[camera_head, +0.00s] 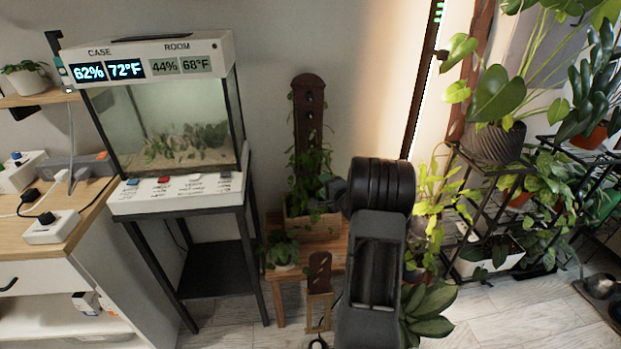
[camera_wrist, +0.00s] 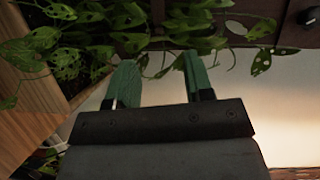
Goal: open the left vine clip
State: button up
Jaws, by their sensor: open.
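My gripper (camera_wrist: 160,62) shows in the wrist view with its two green fingers apart and nothing visible between them. Its fingertips are close to the leafy vine (camera_wrist: 185,22), whose perforated leaves hang across a dark brown board (camera_wrist: 285,32). In the head view this tall brown board (camera_head: 307,98) stands upright in a wooden planter (camera_head: 312,229), with the vine (camera_head: 305,175) climbing its lower part. I cannot pick out the left vine clip; leaves may cover it. In the head view my arm hides most of my gripper.
A dark knob (camera_wrist: 308,18) sits on the board at the wrist view's right edge. A glass terrarium (camera_head: 180,125) on a black stand is left of the planter. A plant rack (camera_head: 490,215) stands at right. A small potted plant (camera_head: 283,250) is beside the planter.

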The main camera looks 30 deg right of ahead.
jog(key=w+f+b, duration=0.1)
jog(key=w, duration=0.8)
jog(key=shift+w+d, duration=0.25)
jog(key=shift+w, duration=0.1)
jog(key=shift+c, duration=0.4)
grip_shut()
